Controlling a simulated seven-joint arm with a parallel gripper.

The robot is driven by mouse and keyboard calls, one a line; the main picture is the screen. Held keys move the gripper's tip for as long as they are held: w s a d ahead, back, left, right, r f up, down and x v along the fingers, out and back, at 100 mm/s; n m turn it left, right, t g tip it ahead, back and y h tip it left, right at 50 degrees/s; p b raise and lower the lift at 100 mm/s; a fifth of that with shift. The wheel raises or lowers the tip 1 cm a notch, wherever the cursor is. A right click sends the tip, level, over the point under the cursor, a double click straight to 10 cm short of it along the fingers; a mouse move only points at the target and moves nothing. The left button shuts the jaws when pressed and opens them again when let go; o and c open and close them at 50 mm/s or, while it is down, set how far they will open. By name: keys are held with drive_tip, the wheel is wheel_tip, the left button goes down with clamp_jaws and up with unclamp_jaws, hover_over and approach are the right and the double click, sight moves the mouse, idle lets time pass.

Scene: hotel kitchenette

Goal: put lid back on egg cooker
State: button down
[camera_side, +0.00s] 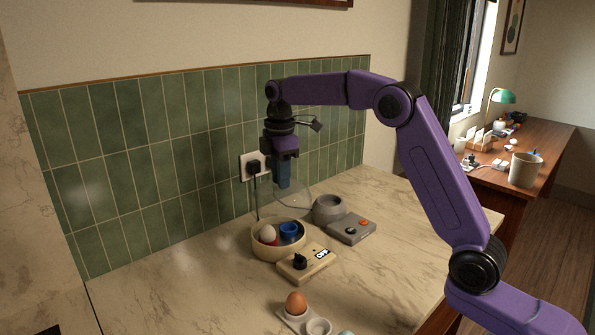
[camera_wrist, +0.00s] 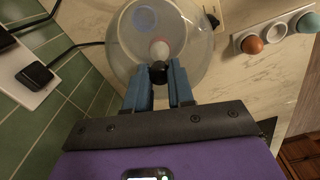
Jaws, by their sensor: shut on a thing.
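My gripper (camera_side: 284,182) is shut on the black knob (camera_wrist: 158,73) of a clear domed lid (camera_side: 270,203), which also shows in the wrist view (camera_wrist: 188,38). The knob sits between the blue fingertips. The lid hangs above the egg cooker (camera_side: 262,251), a round cream bowl with a control box (camera_side: 306,262) in front, marked OFF. Inside the bowl are a pale egg (camera_side: 267,233), a blue cup (camera_side: 289,231) and something red. In the wrist view, the pale egg (camera_wrist: 160,48) shows through the lid. The exact gap between lid and bowl is hard to tell.
A grey device (camera_side: 352,229) with a round grey ring (camera_side: 329,208) stands right of the cooker. A brown egg (camera_side: 296,302) sits in a white holder at the front. A plug and cord (camera_side: 254,170) are on the tiled wall behind. The marble counter (camera_side: 410,225) is clear at right.

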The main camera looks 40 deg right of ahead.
drive_tip(key=shift+w+f, duration=0.7)
drive_tip(key=shift+w, duration=0.2)
wheel_tip(320, 180, down, 6)
drive_tip(key=shift+f, duration=0.15)
drive_tip(key=shift+f, duration=0.2)
idle(1.7)
drive_tip(key=shift+c, duration=2.1)
unclamp_jaws()
drive_tip(key=shift+r, duration=0.1)
drive_tip(key=shift+r, duration=3.45)
